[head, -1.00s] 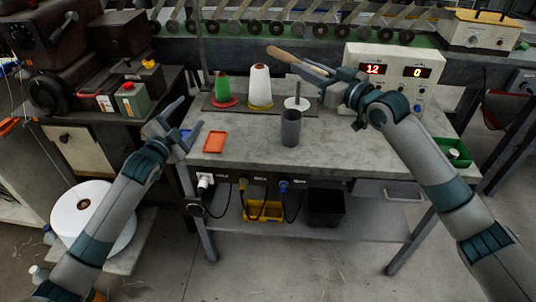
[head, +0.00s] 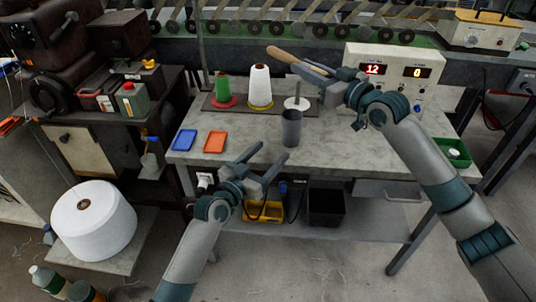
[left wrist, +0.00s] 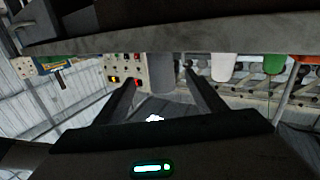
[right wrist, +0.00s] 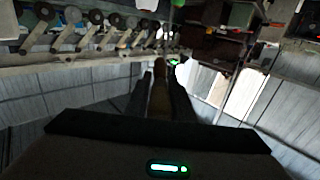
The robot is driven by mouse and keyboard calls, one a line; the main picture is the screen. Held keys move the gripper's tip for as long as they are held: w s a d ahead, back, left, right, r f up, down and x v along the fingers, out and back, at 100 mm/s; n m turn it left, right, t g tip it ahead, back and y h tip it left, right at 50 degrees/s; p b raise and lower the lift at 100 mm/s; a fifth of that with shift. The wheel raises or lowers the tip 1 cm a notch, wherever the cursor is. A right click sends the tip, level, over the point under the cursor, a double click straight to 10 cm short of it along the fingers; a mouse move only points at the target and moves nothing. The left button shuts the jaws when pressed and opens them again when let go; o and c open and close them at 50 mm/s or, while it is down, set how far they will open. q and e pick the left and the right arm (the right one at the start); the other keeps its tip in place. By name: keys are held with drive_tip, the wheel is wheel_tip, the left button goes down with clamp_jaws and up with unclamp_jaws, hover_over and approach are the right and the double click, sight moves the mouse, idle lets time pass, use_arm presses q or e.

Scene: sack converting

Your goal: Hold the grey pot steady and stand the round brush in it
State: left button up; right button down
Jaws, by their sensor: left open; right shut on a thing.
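The grey pot (head: 291,130) stands upright on the grey worktable (head: 225,150), near its front middle. My left gripper (head: 271,154) is open and empty, in front of the pot and a little to its left, apart from it. In the left wrist view the pot (left wrist: 160,75) shows between the two spread fingers, farther off. My right gripper (head: 322,70) is shut on the round brush, raised above the back of the table. The brush's wooden handle (head: 284,55) points left. The handle also shows between the fingers in the right wrist view (right wrist: 159,97). I cannot make out the bristles.
A green cone (head: 223,88), a white cone (head: 260,84) and a white disc with a post (head: 297,103) stand behind the pot. A blue tray (head: 184,140) and an orange tray (head: 215,142) lie left. A display box (head: 415,75) stands back right.

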sight(286, 136)
use_arm(q)
drive_tip(key=shift+w, duration=0.1)
drive_tip(key=x, duration=1.1)
drive_tip(key=shift+w+d, duration=0.2)
drive_tip(key=shift+w, duration=0.15)
drive_tip(key=shift+c, duration=0.6)
drive_tip(key=c, duration=1)
